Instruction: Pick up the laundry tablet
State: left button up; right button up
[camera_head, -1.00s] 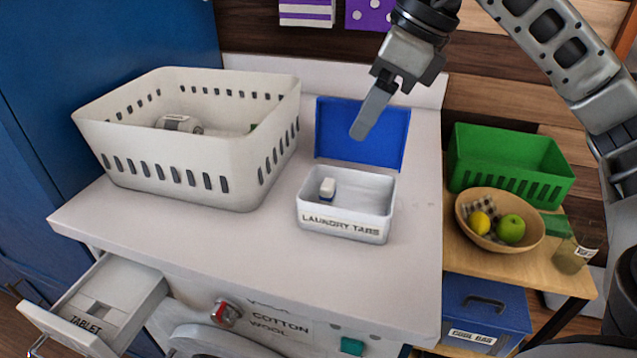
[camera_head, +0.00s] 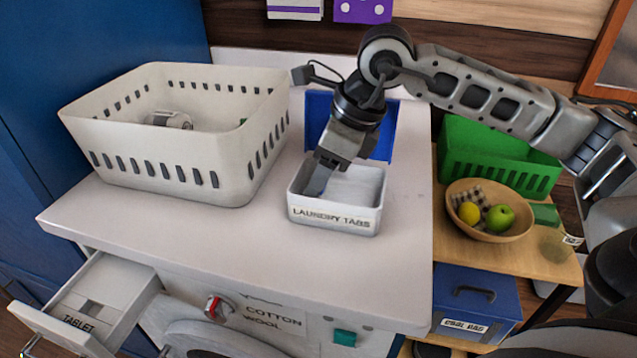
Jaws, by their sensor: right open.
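The white box labelled LAUNDRY TABS (camera_head: 352,223) stands on the washing machine top with its blue lid (camera_head: 384,138) raised behind it. My right gripper (camera_head: 318,185) points down into the left part of the box and is open. The laundry tablet, white with a blue base in the earlier frame, is hidden now behind the gripper's fingers. I cannot tell whether the fingers touch it. My left gripper is not in view.
A white laundry basket (camera_head: 170,165) stands left of the box. An open drawer marked TABLET (camera_head: 125,300) juts out at lower left. A green crate (camera_head: 500,160) and fruit bowl (camera_head: 488,235) stand on a wooden shelf at right. The front counter is clear.

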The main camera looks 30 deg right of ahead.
jog(key=c, duration=1)
jog(key=shift+c, duration=0.2)
jog(key=shift+r, duration=0.15)
